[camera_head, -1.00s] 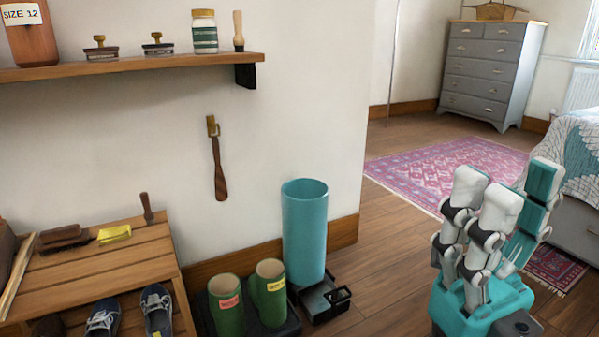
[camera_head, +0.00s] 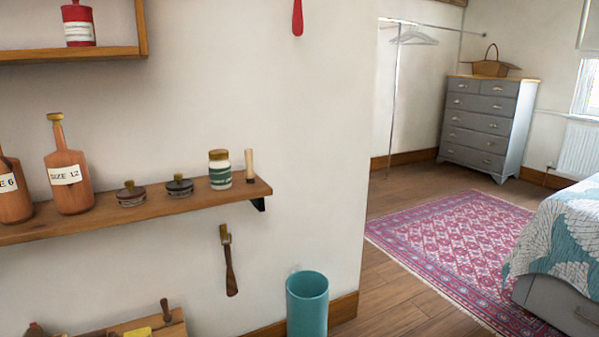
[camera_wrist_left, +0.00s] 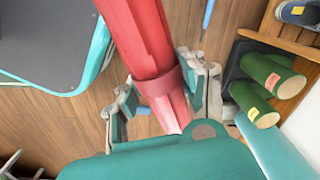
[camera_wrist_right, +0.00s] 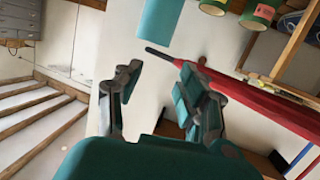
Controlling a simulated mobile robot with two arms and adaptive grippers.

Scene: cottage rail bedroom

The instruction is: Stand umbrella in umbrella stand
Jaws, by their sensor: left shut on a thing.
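The umbrella stand is a tall teal cylinder (camera_head: 307,305) against the wall, its lower part cut off by the head view's bottom edge. A teal surface (camera_wrist_right: 160,22) at the top of the right wrist view looks like the same stand. The red furled umbrella (camera_wrist_left: 150,40) runs between the fingers of my left gripper (camera_wrist_left: 160,97), which is shut on it. Its dark tip (camera_wrist_right: 157,53) and red length (camera_wrist_right: 265,105) show in the right wrist view, beyond my right gripper (camera_wrist_right: 157,88). My right gripper is open, with nothing between its fingers. The head view shows neither gripper.
Green boots (camera_wrist_left: 268,80) stand beside the wooden shoe bench (camera_head: 140,325). A brush (camera_head: 229,260) hangs on the wall. The rug (camera_head: 460,245), dresser (camera_head: 488,125) and bed (camera_head: 575,235) are right; floor between is clear.

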